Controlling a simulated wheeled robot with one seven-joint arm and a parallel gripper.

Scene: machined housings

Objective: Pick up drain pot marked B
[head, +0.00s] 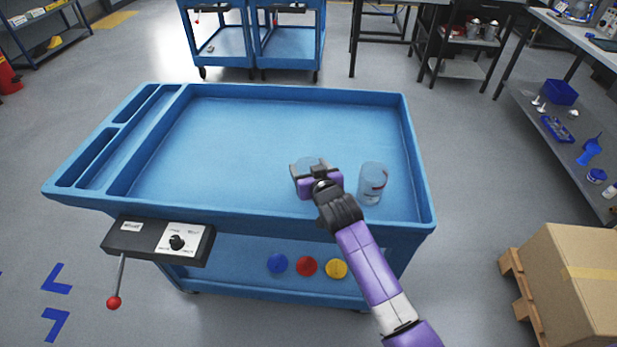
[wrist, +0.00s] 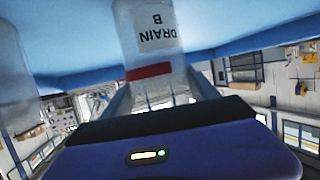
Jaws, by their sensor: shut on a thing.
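A clear pot labelled "DRAIN B" (wrist: 155,35), with a red band, sits between the two fingers of my gripper (wrist: 162,92) in the wrist view, its label upside down in the picture. In the head view my gripper (head: 317,172) is shut on this pot, whose top (head: 310,162) shows just behind the fingers over the blue cart's tray. The rest of it is hidden by the gripper. I cannot tell whether its base touches the tray.
A second clear pot (head: 373,180) with a red mark stands in the tray close to the right of my gripper. The blue cart's raised rim (head: 290,88) surrounds the tray. The tray's left and middle are clear. A control box with a lever (head: 160,240) is at the cart's front left.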

